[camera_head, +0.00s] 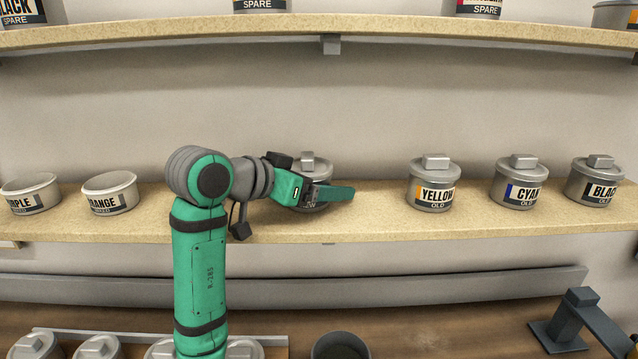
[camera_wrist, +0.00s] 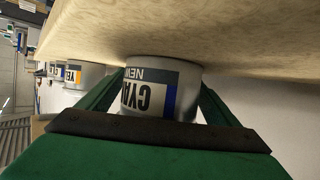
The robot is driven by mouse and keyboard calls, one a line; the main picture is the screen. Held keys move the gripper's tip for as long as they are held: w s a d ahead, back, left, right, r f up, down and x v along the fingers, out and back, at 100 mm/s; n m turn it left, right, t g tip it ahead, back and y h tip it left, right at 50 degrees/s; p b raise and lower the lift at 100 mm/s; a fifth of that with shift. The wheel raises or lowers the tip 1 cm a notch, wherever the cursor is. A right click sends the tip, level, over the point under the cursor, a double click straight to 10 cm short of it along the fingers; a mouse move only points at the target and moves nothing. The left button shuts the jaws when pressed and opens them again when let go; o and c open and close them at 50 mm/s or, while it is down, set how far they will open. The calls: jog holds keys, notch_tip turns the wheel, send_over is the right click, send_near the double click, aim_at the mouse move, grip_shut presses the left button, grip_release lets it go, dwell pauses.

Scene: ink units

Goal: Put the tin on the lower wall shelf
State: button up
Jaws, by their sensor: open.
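The tin, a grey pot marked CYAN NEW with a blue stripe, shows in the wrist view (camera_wrist: 160,75), where the picture is upside down. Its base meets the pale surface of the lower wall shelf (camera_head: 390,225). In the head view the tin's grey lid and knob (camera_head: 309,163) show above my gripper (camera_head: 328,192), and most of its body is hidden. My gripper is open, with one green finger on each side of the tin in the wrist view (camera_wrist: 158,105). I cannot tell whether either finger touches it.
Right of the tin stand lidded tins marked YELLOW OLD (camera_head: 433,185), CYAN OLD (camera_head: 520,183) and BLACK OLD (camera_head: 595,182). Two open pots, one marked ORANGE (camera_head: 110,193), stand left. The upper shelf (camera_head: 330,27) hangs above. Below is a counter with a dark cup (camera_head: 340,346) and dark stand (camera_head: 575,320).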

jog(key=shift+r, duration=0.2)
jog(key=v, duration=1.2)
